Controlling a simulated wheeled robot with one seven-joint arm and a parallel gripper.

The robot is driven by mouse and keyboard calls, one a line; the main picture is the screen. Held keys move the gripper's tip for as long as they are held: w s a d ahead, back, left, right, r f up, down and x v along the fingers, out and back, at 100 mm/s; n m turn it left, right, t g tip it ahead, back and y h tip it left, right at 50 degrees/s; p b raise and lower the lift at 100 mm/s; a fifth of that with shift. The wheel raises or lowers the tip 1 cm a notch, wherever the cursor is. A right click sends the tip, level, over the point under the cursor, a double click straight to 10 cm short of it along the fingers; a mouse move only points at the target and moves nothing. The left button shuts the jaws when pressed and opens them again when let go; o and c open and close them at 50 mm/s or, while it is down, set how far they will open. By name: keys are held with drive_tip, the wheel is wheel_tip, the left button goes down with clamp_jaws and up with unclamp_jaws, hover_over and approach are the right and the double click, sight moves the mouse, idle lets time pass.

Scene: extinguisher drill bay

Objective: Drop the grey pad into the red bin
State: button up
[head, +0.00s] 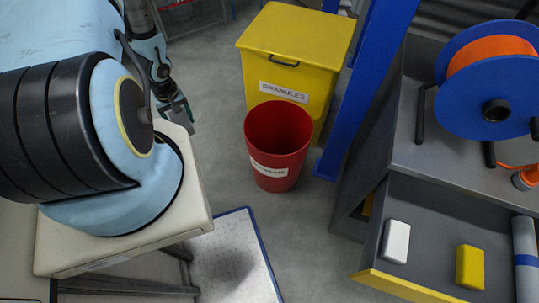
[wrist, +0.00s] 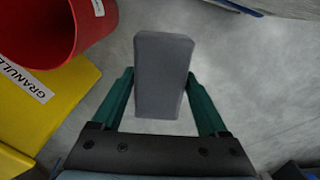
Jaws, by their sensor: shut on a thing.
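The grey pad (wrist: 162,85) is held between the two green fingers of my gripper (wrist: 160,76) in the wrist view, with bare floor behind it. The red bin (head: 276,165) stands on the floor near the middle of the head view, open at the top, with a white label on its front. In the wrist view the red bin (wrist: 62,30) shows at the upper left, to the side of the pad and apart from it. In the head view my gripper (head: 184,116) is left of the bin; I cannot make out the pad clearly there.
A yellow granules box (head: 296,48) stands right behind the red bin. A blue post (head: 362,95) rises to its right. An open drawer (head: 440,222) at the right holds a white pad (head: 396,241) and a yellow pad (head: 470,266). A blue reel (head: 490,85) sits above.

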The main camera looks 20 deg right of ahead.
drive_tip(key=w+d+f+n+b, duration=0.4)
drive_tip(key=d+b, duration=0.1)
drive_tip(key=d, duration=0.2)
drive_tip(key=w+d+f+n+b, duration=0.4)
drive_tip(key=d+b, duration=0.2)
drive_tip(key=s+d+f+n+b, duration=0.25)
drive_tip(key=d+n+b, duration=0.25)
drive_tip(key=d, duration=0.7)
drive_tip(key=s+d+f+n+b, duration=0.2)
drive_tip(key=s+d+n+b, duration=0.2)
drive_tip(key=d, duration=0.9)
wheel_tip(320, 180, down, 6)
drive_tip(key=b, duration=0.4)
drive_tip(key=shift+w+a, duration=0.15)
drive_tip(key=shift+w, duration=0.15)
drive_tip(key=o, duration=1.2)
